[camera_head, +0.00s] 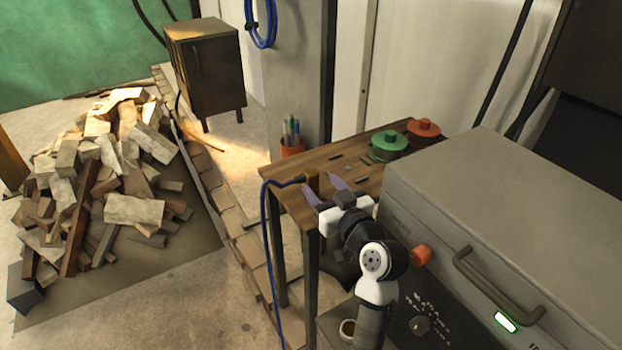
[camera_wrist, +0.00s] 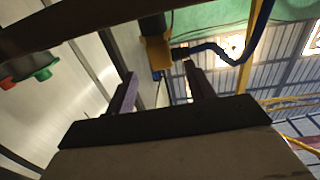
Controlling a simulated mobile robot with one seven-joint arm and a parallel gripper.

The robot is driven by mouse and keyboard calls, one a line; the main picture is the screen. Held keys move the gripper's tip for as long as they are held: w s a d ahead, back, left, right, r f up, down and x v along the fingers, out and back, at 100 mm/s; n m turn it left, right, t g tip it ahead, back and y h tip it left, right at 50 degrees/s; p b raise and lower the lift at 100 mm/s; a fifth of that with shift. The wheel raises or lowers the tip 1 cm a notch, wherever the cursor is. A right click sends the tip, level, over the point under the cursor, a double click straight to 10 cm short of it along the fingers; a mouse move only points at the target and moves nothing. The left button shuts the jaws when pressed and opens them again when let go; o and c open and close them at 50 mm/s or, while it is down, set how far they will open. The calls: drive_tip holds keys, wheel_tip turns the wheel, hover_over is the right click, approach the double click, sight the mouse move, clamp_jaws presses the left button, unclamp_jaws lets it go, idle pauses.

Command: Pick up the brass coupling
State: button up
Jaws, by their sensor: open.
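The brass coupling (camera_head: 311,178) is a small yellow-brown piece at the end of a blue hose (camera_head: 266,225), at the left part of the wooden table. In the wrist view the coupling (camera_wrist: 156,52) shows just past the fingertips, between them in the picture, with the blue hose (camera_wrist: 215,47) running off to the right. My gripper (camera_head: 319,182) is open, its two purple fingers pointing toward the coupling. In the wrist view my gripper (camera_wrist: 159,70) has nothing between its fingers. I cannot tell the exact gap to the coupling.
A large grey machine (camera_head: 520,200) stands close at the right. A wood pile (camera_head: 105,180) lies at the left.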

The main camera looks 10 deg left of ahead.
sight(314, 181)
drive_tip(key=shift+f+p+x, duration=0.15)
drive_tip(key=shift+p+x, duration=0.25)
drive_tip(key=shift+x, duration=0.6)
drive_tip(key=shift+f+p+x, duration=0.2)
drive_tip(key=shift+p+x, duration=0.25)
drive_tip(key=shift+x, duration=0.55)
drive_tip(key=shift+f+p+x, duration=0.15)
drive_tip(key=shift+p+x, duration=0.25)
drive_tip(key=shift+x, duration=0.6)
drive_tip(key=shift+s, duration=0.1)
drive_tip(key=c, duration=1.1)
